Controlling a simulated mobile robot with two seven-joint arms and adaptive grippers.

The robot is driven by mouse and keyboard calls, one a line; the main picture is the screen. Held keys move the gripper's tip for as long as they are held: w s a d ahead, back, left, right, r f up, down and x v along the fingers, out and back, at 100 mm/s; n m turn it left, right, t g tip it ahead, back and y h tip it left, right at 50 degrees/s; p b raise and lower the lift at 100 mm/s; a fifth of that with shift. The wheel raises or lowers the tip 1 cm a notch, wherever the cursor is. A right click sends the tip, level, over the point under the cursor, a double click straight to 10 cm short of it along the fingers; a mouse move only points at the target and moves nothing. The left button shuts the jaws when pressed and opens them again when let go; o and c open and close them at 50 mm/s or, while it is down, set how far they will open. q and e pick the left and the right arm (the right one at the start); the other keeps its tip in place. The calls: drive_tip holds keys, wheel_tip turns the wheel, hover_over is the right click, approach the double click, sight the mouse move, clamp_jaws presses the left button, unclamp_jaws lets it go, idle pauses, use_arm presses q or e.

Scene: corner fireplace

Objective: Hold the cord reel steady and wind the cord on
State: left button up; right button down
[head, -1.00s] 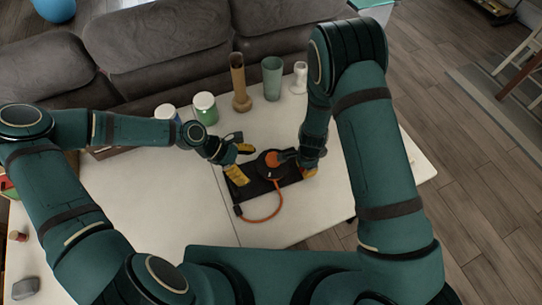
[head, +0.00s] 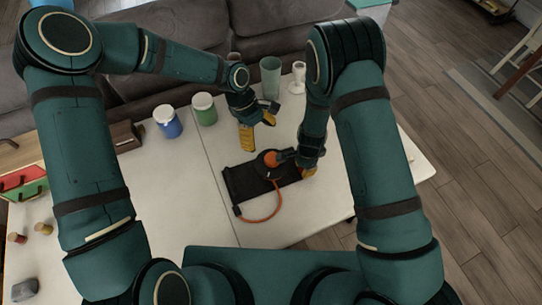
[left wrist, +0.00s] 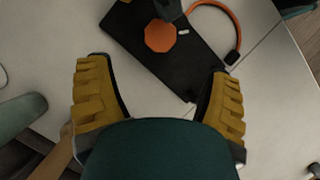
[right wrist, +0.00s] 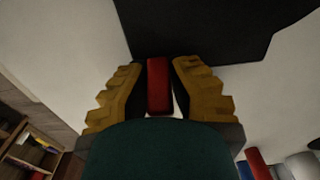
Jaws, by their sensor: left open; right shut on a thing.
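The cord reel is a dark round drum (head: 264,163) with an orange part on top, on a black base (head: 240,188) on the white table. The orange cord (head: 277,205) loops from the drum toward the base's front corner. My right gripper (head: 309,171) is at the reel's right side. In the right wrist view it is shut on a red bar (right wrist: 158,85), with the black base (right wrist: 200,25) beyond. My left gripper (head: 258,130) is open and empty, behind the reel and apart from it. The left wrist view shows the orange part (left wrist: 160,36) and cord (left wrist: 235,38) beyond its open fingers.
A blue jar (head: 168,122), a green jar (head: 204,109), a green tumbler (head: 270,77) and a white goblet (head: 298,78) stand along the back. A brown box (head: 126,136) is at back left. The table left of the reel is clear. A grey sofa (head: 200,40) stands behind.

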sight(272, 156)
use_arm(q)
drive_tip(key=x, duration=1)
drive_tip(key=c, duration=1.2)
drive_tip(key=shift+m, duration=0.3)
drive_tip(key=m+g+y, duration=0.1)
drive_tip(key=m, duration=0.2)
drive_tip(key=shift+d+m, duration=0.1)
drive_tip(key=shift+m, duration=0.3)
drive_tip(key=m+y, duration=0.1)
drive_tip(key=m, duration=0.1)
drive_tip(key=m+g, duration=0.1)
drive_tip(key=m, duration=0.1)
drive_tip(key=shift+m+y, duration=0.4)
